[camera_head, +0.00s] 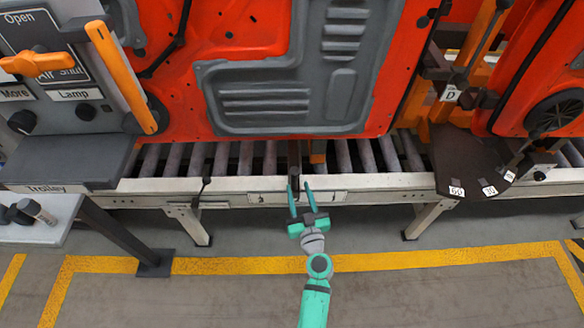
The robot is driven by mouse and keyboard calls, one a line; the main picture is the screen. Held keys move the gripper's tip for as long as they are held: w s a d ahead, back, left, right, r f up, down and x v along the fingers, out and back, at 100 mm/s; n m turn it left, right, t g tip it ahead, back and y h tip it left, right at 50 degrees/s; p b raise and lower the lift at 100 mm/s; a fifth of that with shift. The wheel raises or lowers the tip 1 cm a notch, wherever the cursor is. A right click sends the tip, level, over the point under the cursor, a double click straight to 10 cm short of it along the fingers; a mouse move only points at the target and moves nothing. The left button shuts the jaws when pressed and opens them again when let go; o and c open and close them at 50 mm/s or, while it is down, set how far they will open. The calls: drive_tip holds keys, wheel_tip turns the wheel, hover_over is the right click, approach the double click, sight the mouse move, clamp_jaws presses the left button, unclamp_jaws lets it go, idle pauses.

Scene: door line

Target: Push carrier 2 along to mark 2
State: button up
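A large red door with a grey inner panel (300,85) stands upright over the roller line (225,158). I cannot read a carrier number on it. Below it, a dark upright piece (294,158) and an orange block (317,152) show among the rollers. The pale front rail (375,188) bears small label plates (327,196), whose marks are too small to read surely. My teal gripper (300,188) is open and empty in front of the rail, its fingers pointing at it just below the dark upright piece. I cannot tell whether they touch anything.
A control panel (60,75) with an orange handle stands at left above a table labelled Trolley (60,190). A dark dial plate (475,165) with number tags and a second red door (535,85) are at right. The floor (420,290) in front is clear, with yellow lines.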

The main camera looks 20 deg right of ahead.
sight(292, 168)
drive_tip(key=w, duration=1)
drive_tip(key=shift+w+d, duration=0.15)
drive_tip(key=shift+d, duration=0.25)
clamp_jaws()
